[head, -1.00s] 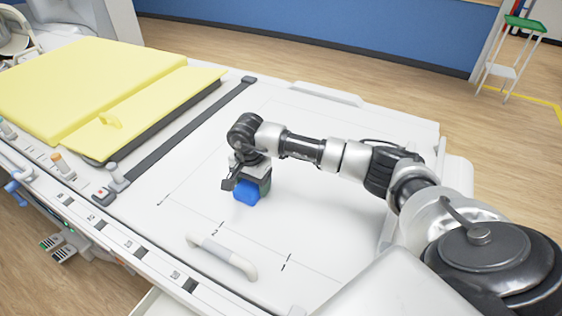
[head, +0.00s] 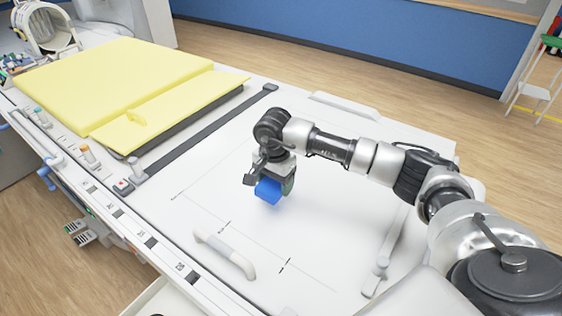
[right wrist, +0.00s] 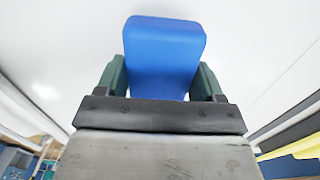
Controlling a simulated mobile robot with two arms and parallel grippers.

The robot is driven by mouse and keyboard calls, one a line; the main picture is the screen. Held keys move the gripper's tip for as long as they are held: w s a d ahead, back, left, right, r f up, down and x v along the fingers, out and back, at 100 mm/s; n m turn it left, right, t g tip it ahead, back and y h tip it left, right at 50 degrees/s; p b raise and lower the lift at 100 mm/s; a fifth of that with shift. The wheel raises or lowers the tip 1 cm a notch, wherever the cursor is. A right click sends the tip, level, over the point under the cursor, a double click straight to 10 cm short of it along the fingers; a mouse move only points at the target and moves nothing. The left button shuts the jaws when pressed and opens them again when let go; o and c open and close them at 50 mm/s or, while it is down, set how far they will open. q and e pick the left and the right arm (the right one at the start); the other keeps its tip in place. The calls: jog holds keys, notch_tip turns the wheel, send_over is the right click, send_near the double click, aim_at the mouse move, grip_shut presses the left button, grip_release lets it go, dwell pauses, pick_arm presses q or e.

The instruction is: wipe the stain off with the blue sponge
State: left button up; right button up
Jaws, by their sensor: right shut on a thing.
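The blue sponge (head: 268,191) is in my right gripper (head: 272,184), low over the white table top (head: 330,225). In the right wrist view the sponge (right wrist: 165,58) sits between the two dark green fingers of the gripper (right wrist: 162,80), which are shut on it. I cannot tell whether the sponge touches the surface. No stain shows on the visible white surface; any part under the sponge and arm is hidden. My left gripper is not in view.
Yellow pads (head: 115,80) lie on the table's far left part, beyond a dark strip (head: 205,135). A white handle (head: 224,254) stands up at the near edge, and another bar (head: 377,262) lies to the right. The white surface around the sponge is clear.

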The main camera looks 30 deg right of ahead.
jog(key=shift+r+p, duration=0.65)
jog(key=shift+r, duration=0.9)
